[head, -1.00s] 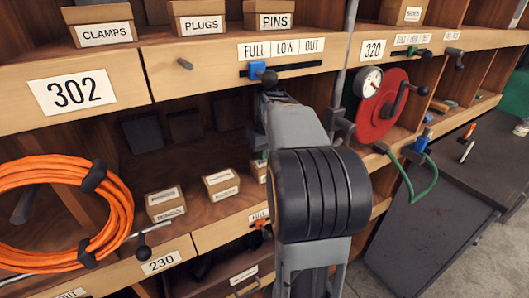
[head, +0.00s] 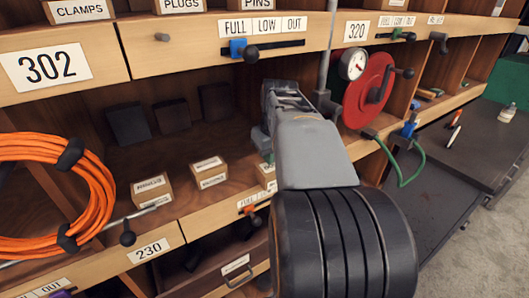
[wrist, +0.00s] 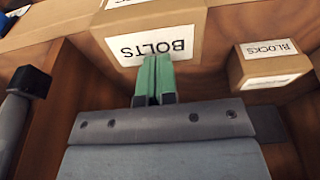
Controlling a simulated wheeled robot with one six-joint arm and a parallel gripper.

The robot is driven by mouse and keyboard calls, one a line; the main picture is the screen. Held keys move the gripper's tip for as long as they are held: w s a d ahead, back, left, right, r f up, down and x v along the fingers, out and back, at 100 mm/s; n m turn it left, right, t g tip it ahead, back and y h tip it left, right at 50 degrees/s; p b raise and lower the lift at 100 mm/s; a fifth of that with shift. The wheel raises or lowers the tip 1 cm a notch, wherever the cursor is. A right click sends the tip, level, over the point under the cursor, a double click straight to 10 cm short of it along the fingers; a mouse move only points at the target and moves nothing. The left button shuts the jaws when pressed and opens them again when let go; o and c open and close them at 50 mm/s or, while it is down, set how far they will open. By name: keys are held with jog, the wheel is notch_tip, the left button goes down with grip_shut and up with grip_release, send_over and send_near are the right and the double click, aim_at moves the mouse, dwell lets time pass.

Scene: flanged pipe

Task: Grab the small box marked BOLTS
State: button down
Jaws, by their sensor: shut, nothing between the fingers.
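The cardboard box marked BOLTS (wrist: 150,28) is at the top middle of the wrist view, its label upside down there. In the head view, a small box (head: 267,173) partly hidden behind my arm appears to be the same one; its label is too small to read. My gripper (wrist: 154,76) has green fingertips held together with nothing between them. In the head view my arm hides most of the gripper.
A box marked BLOCKS (wrist: 268,64) stands beside the BOLTS box. Another small box (head: 152,191) sits farther left on the shelf. A grey post (head: 333,50) and a red reel (head: 372,90) are right of my arm. An orange hose coil (head: 95,200) hangs at left.

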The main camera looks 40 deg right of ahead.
jog(key=shift+s+a+f, duration=0.1)
jog(key=shift+a+f, duration=0.05)
jog(key=shift+f, duration=0.55)
jog(key=shift+r+p, duration=0.75)
jog(key=shift+r, duration=0.2)
